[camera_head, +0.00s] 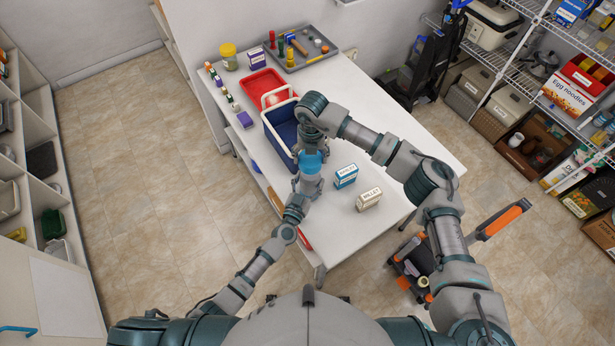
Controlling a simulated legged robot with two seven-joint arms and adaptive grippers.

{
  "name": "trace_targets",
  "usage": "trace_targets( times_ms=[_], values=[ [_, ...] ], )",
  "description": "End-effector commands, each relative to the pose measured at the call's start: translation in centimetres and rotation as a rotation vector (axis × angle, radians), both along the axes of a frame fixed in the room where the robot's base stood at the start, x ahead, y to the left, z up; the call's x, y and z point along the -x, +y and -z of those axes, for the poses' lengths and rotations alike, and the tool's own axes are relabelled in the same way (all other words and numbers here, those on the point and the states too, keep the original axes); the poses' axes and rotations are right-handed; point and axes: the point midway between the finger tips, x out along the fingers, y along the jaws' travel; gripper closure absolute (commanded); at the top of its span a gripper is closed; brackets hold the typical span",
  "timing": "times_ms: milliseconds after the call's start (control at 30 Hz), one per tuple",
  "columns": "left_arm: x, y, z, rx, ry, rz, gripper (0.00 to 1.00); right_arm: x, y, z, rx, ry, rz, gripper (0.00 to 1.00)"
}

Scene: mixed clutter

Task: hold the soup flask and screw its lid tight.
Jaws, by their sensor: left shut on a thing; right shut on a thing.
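The soup flask (312,162) shows as a short blue band between my two grippers, above the white table near its left edge. My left gripper (308,180) is shut on the flask from below and in front. My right gripper (311,146) comes down from above and is shut on the flask's upper end. The lid is hidden by my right gripper, so I cannot tell how it sits.
A blue basket with a pale rim (269,124) stands just left of my grippers. A blue-and-white box (346,172) and a cream box (369,195) stand to the right. A red tray (248,86) and a grey tray (327,58) lie farther back. The table's right side is clear.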

Motion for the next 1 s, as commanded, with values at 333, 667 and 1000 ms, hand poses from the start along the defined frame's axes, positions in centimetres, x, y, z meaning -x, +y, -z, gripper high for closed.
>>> trace_targets(
  times_ms=[333,667,1000],
  values=[
    [0.1,0.2,0.1,0.005,0.003,0.002,0.9,-0.4,0.0,4.2,0.007,-0.002,0.002,0.42],
    [0.1,0.4,0.1,0.007,0.003,0.002,0.9,-0.4,0.2,4.1,0.008,-0.003,0.001,0.42],
    [0.1,-0.1,0.1,0.002,0.003,0.002,0.9,-0.4,-0.3,5.2,0.003,0.0,0.002,0.42]
  ],
)
